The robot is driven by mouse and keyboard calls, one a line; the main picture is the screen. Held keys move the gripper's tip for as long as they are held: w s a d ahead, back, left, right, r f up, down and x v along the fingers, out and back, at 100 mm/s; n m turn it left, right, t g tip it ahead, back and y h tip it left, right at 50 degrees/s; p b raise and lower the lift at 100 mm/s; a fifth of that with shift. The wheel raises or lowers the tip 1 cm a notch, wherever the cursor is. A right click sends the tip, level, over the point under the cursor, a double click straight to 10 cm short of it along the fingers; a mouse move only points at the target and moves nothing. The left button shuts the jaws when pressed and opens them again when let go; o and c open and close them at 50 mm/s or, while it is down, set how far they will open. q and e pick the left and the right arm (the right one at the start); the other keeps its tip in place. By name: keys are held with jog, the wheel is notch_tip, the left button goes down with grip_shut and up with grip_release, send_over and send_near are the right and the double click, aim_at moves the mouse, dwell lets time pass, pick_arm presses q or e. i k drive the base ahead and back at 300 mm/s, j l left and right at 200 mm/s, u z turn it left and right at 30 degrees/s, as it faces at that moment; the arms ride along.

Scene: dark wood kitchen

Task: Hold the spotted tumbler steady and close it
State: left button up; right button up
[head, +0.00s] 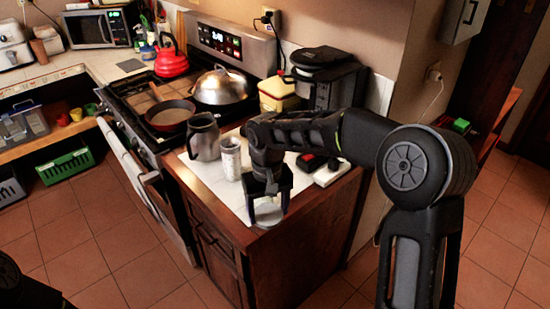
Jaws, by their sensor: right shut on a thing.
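The spotted tumbler (231,158) stands upright on the white countertop, pale with small dark spots. Its top looks uncovered, though it is small in the picture. My right gripper (268,203) points down near the counter's front corner, to the right of and nearer than the tumbler, apart from it. It is shut on a pale round thing (268,214) that looks like a lid; the fingers hide part of it. Only a dark piece of my left arm shows at the bottom left corner; its gripper is out of view.
A grey metal pitcher (204,136) stands just left of the tumbler. A black coffee machine (325,82), a yellow canister (278,95) and a red-and-black item (311,162) stand behind my right arm. The stove (150,110) with pans adjoins on the left. Bare countertop (215,187) lies in front of the tumbler.

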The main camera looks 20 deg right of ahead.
aim_at(230, 147)
jog(key=l+z, duration=0.15)
jog(key=z, duration=0.35)
jog(key=i+z, duration=0.15)
jog(key=z, duration=0.35)
jog(key=i+l+u, duration=0.15)
jog(key=u, duration=0.15)
jog(key=i+l+u, duration=0.15)
jog(key=u, duration=0.15)
jog(key=l, duration=0.1)
